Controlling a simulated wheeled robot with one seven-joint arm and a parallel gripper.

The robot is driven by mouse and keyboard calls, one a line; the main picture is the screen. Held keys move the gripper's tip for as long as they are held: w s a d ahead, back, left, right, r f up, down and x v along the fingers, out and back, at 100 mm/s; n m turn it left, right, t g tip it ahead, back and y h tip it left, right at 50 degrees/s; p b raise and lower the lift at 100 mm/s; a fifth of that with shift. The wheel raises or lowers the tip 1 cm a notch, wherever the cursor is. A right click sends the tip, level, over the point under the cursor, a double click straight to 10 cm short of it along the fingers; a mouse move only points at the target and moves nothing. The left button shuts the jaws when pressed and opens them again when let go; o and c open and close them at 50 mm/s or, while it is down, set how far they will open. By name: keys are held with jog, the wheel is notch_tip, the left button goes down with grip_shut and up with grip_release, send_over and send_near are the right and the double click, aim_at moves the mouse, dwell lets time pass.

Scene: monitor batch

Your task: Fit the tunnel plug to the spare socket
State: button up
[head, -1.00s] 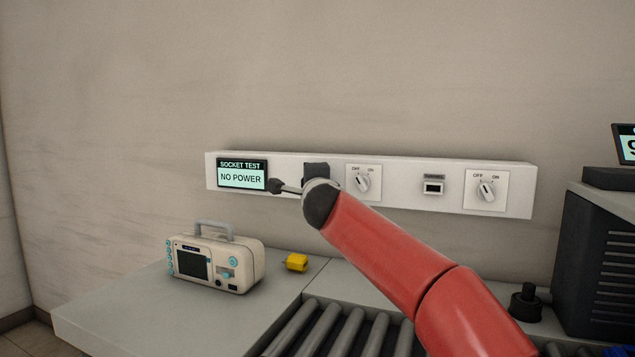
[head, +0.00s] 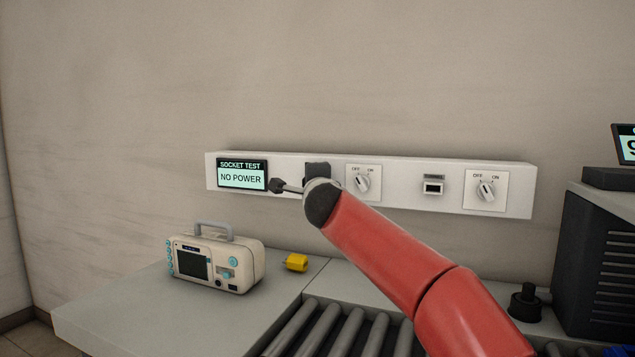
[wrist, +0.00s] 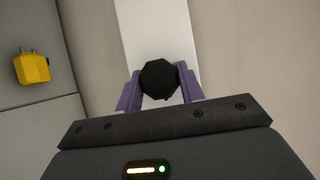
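The white wall rail lies behind the plug. I cannot tell whether the plug touches the rail. A small framed socket (head: 433,187) with a dark opening and a label too blurred to read sits on the rail, right of my arm. Any socket behind my arm is hidden.
The rail (head: 400,190) carries a "NO POWER" screen (head: 241,178) and two dials, left (head: 362,183) and right (head: 487,190). Below are a cream device (head: 215,262), a yellow block (head: 296,262), rollers (head: 335,330) and a dark cabinet (head: 603,270).

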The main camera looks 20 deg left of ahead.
jog(key=o, duration=0.5)
jog(key=b+v, duration=0.2)
jog(key=v, duration=0.6)
jog(key=shift+a+f, duration=0.1)
